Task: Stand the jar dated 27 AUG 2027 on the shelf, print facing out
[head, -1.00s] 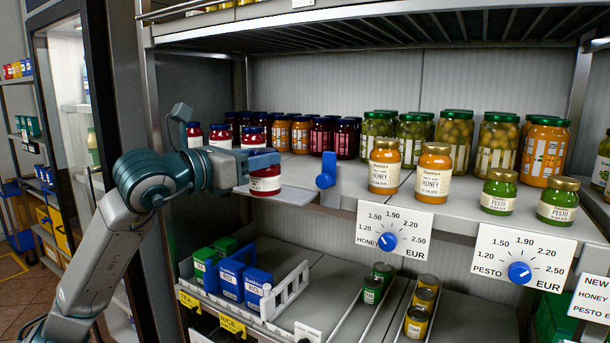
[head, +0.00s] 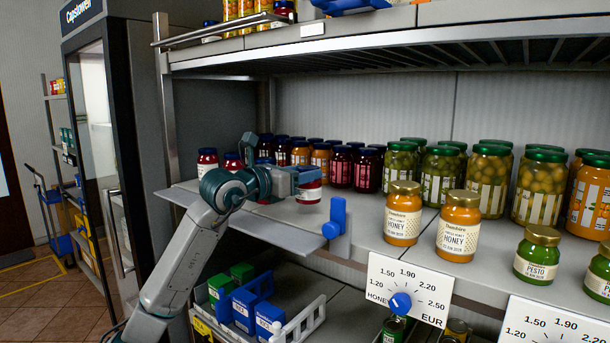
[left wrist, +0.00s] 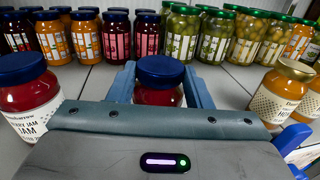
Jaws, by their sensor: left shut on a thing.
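A red jam jar with a blue lid (left wrist: 161,69) is between the blue fingers of my left gripper (head: 298,183). The gripper is shut on it. In the head view part of this jar (head: 311,194) shows below the fingers, upright, with a pale label. I cannot read its date. It is at the left part of the grey shelf (head: 362,232), just behind and left of a blue divider. I cannot tell if its base touches the shelf. Other blue-lidded jam jars (head: 207,162) stand to its left; a large one (left wrist: 27,98) shows in the left wrist view. My right gripper is out of view.
A blue divider (head: 337,218) stands at the shelf's front edge. Honey jars (head: 403,213) and pesto jars (head: 537,255) stand to the right. Rows of jars (head: 341,166) fill the back. A flat grey board (head: 235,220) juts out at the left front.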

